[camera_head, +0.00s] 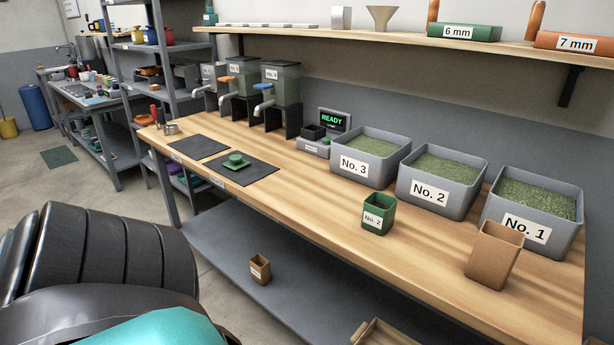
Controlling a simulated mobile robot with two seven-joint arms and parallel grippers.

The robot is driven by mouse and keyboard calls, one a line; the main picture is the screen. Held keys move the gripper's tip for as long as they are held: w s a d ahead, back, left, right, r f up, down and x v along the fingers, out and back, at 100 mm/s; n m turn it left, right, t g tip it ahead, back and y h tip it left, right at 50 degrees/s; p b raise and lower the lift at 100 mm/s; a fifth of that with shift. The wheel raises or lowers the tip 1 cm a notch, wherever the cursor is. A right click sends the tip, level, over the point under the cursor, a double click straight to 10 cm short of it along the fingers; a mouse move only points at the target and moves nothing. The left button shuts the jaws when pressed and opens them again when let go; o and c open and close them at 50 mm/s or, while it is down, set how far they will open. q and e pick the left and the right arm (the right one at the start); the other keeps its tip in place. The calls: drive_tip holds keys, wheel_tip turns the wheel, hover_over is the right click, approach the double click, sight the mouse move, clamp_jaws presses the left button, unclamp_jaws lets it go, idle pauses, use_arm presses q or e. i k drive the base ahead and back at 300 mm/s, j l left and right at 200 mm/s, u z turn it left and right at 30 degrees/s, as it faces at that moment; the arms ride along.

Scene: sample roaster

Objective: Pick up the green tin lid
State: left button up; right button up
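The green tin lid (237,160) lies on the right one of two dark mats (254,174) on the wooden bench. It is a small flat green piece with a raised knob on top. An open green square tin (378,213) labelled No. 2 stands upright near the front edge of the bench, to the right of the lid and apart from it. No gripper shows in this view. A dark ribbed part and a teal part at the lower left look like parts of my own body.
Grey bins No. 3 (369,157), No. 2 (438,179) and No. 1 (531,207) line the bench's back right. A brown open container (494,255) stands at the front right. Dispensers (279,95) stand behind the mats. The bench middle (300,200) is clear.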

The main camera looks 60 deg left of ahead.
sight(236, 162)
drive_tip(key=u, duration=2.3)
drive_tip(key=i+j+z, duration=0.15)
drive_tip(key=i+j, duration=0.25)
drive_tip(key=i+j+z, duration=0.1)
drive_tip(key=i+j, duration=0.3)
drive_tip(key=i+j+z, duration=0.15)
drive_tip(key=i+j, duration=0.3)
drive_tip(key=i+j+z, duration=0.1)
drive_tip(key=i+j, duration=0.25)
drive_tip(key=j, duration=0.2)
drive_tip(key=i+j+z, duration=0.15)
drive_tip(key=i+j, duration=0.2)
drive_tip(key=j, duration=0.2)
